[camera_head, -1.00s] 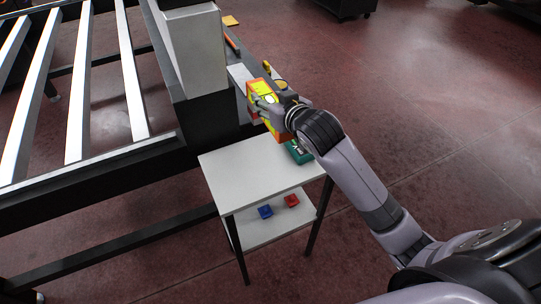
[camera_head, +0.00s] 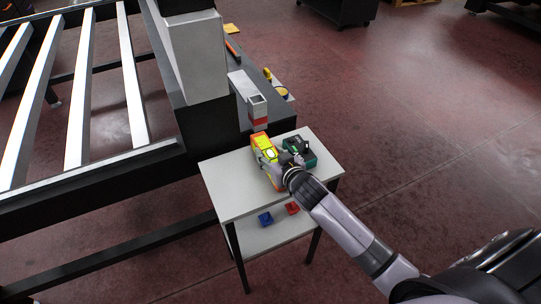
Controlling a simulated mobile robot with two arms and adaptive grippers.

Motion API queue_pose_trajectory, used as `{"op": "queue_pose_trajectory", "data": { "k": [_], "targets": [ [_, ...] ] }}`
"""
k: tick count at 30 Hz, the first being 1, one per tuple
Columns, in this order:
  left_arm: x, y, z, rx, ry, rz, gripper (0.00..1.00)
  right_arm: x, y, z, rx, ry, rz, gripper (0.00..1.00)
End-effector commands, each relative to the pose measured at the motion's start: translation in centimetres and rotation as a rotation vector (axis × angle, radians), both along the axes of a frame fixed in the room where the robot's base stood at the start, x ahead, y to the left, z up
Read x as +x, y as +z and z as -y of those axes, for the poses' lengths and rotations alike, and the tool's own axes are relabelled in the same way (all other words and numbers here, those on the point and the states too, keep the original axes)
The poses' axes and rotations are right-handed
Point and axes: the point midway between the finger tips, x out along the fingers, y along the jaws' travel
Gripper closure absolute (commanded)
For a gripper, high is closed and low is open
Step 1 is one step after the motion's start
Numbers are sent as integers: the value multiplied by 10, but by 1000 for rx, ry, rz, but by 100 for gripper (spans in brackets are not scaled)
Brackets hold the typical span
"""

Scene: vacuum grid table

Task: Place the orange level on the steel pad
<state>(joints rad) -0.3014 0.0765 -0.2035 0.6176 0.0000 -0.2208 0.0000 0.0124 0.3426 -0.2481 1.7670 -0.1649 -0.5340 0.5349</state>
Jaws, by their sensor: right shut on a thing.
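The orange level (camera_head: 257,147), orange with a yellow-green face, is at the white side table's top. My right gripper (camera_head: 272,158) is shut on it, coming in from the lower right. I cannot tell whether the level touches the tabletop. A light grey plate (camera_head: 238,79) on the black machine ledge may be the steel pad, but I cannot be sure. My left gripper is out of view.
A green and black item (camera_head: 303,150) lies on the white table (camera_head: 228,187), close beside the gripper. A grey and red block (camera_head: 258,112) stands just behind the table. Blue (camera_head: 265,219) and red (camera_head: 292,208) bins sit on the lower shelf. The tabletop's left part is clear.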

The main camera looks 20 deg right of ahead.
Motion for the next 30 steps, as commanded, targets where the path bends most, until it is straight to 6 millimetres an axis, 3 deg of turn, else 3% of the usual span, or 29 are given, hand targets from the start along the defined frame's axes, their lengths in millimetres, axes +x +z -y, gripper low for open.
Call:
{"op": "queue_pose_trajectory", "data": {
  "k": [13, 14, 22, 30],
  "targets": [
    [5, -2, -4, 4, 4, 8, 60, 1, -5, -1, 2, 2, 7, 100],
    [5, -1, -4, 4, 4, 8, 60, 0, -8, -1, 1, 1, 1, 57],
    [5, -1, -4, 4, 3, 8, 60, 0, -7, 0, 0, 1, 1, 40],
    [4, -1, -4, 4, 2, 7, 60, 0, -7, 0, 0, 1, 1, 39]
  ]
}}
